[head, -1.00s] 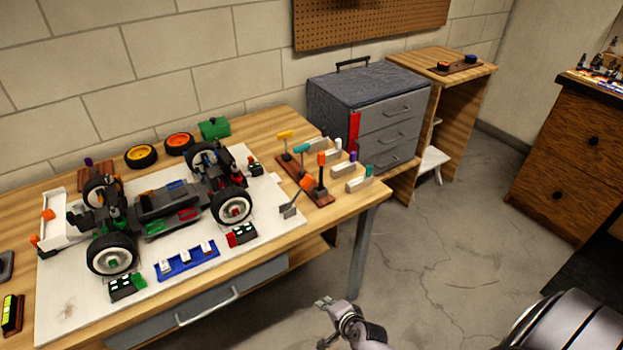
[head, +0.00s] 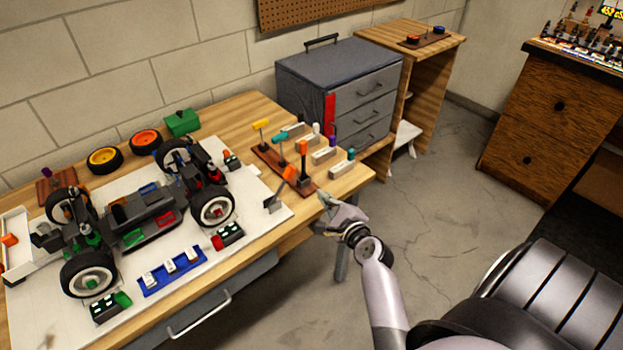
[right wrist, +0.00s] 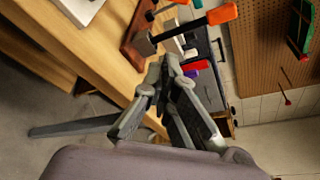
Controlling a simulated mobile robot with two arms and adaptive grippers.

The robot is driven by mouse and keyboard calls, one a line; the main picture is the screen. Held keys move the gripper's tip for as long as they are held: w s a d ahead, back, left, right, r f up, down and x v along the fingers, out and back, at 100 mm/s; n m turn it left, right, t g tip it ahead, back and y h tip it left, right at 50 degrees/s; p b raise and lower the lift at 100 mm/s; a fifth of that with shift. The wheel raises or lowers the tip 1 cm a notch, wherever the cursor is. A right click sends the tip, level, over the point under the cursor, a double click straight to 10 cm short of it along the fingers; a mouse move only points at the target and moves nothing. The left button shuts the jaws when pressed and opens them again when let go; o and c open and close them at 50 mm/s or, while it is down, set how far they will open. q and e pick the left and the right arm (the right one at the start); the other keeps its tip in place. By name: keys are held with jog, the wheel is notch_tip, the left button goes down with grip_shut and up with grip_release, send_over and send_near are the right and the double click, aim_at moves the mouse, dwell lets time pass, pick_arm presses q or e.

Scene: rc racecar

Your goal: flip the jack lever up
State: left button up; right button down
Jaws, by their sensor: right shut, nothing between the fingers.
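A small grey piece with a tilted orange-tipped lever (head: 287,176), which looks like the jack, stands at the right corner of the white mat (head: 262,232). Its lever slants up to the right. My right gripper (head: 326,203) is shut and empty, just off the table's front right edge, to the right of the lever and apart from it. In the right wrist view its closed fingers (right wrist: 165,72) point toward the table edge. I cannot make out the jack in that view. My left gripper is not in view.
A brown rack (head: 270,158) holds upright tools, one an orange-handled tool (head: 303,148) that also shows in the right wrist view (right wrist: 221,14). Grey blocks (head: 324,155) sit beside it. The car (head: 130,212) is on the mat. A grey drawer chest (head: 330,70) stands behind.

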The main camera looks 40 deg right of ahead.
aim_at(304, 175)
jog(key=x, duration=1)
jog(key=shift+a, duration=0.2)
jog(key=a+r+p, duration=0.2)
jog(key=a, duration=0.1)
jog(key=shift+s+r, duration=0.35)
jog(key=shift+s, duration=0.05)
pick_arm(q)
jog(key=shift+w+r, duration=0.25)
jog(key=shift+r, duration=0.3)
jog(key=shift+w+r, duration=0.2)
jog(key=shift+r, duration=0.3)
pick_arm(e)
jog(key=shift+f, duration=0.1)
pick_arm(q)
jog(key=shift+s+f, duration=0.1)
pick_arm(e)
jog(key=shift+d, duration=0.1)
